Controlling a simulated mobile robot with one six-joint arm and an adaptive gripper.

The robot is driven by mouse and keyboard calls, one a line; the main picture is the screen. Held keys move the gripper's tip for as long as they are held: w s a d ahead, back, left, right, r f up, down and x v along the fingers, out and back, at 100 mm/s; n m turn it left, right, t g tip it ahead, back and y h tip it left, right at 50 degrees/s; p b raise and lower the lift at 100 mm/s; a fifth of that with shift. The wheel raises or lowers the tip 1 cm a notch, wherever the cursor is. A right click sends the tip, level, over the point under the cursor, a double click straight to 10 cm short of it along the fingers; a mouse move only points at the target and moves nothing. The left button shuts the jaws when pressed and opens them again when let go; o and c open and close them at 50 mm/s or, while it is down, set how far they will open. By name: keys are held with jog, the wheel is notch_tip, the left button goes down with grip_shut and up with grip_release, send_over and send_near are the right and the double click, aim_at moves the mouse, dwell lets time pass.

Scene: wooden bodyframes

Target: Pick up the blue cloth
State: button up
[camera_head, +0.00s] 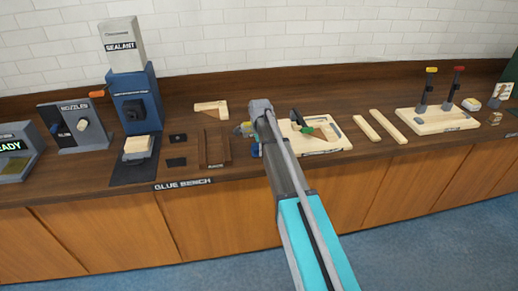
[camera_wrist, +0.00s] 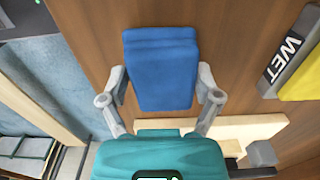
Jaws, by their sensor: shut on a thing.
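The blue cloth (camera_wrist: 160,68) is a folded pad in the wrist view. My gripper (camera_wrist: 162,82) has one finger against each side of it, near its lower half, and is shut on it. The dark wooden bench top shows behind the cloth; I cannot tell how far the cloth is above it. In the head view a small blue patch of the cloth (camera_head: 256,151) shows just left of my arm's end, near the bench's front edge. My arm hides most of that area, and the fingers are hard to make out there.
A grey holder marked WET (camera_wrist: 288,52) with a yellow thing (camera_wrist: 304,80) stands right of the cloth in the wrist view. In the head view a pale board (camera_head: 338,145) with a clamp lies to the right, and a brown wooden tray (camera_head: 201,149) to the left.

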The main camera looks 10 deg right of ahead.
jog(key=shift+r+p, duration=0.7)
jog(key=shift+r, duration=0.25)
jog(key=s+d+r+p, duration=0.1)
jog(key=s+r+p, duration=0.9)
jog(key=s, duration=0.4)
jog(key=shift+d, duration=0.15)
